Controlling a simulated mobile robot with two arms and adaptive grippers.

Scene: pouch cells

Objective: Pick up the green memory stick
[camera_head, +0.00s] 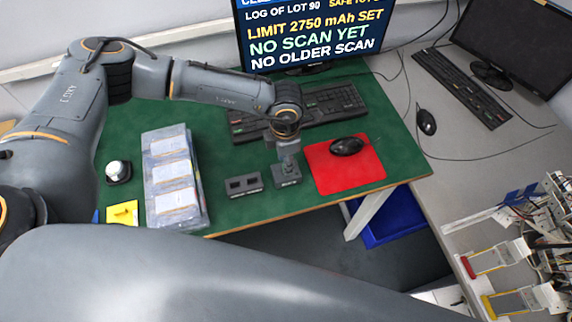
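My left gripper (289,158) points down over a small dark grey block (287,181) at the front edge of the green mat (220,118). Its fingertips are at or just above the block's top; whether they touch it I cannot tell. The fingers are too small to show whether they are open or shut. I cannot make out a green memory stick; one could be hidden at the fingertips or blend with the mat. A second dark grey block with two dark openings (244,185) sits just left of the first. My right gripper is not in view.
A clear tray of pouch cells (160,143) lies left on the mat, near a yellow note (122,213) and a round white-topped object (118,170). A keyboard (335,103) is behind; a black mouse (347,146) rests on a red pad (343,173). A monitor (310,38) stands behind.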

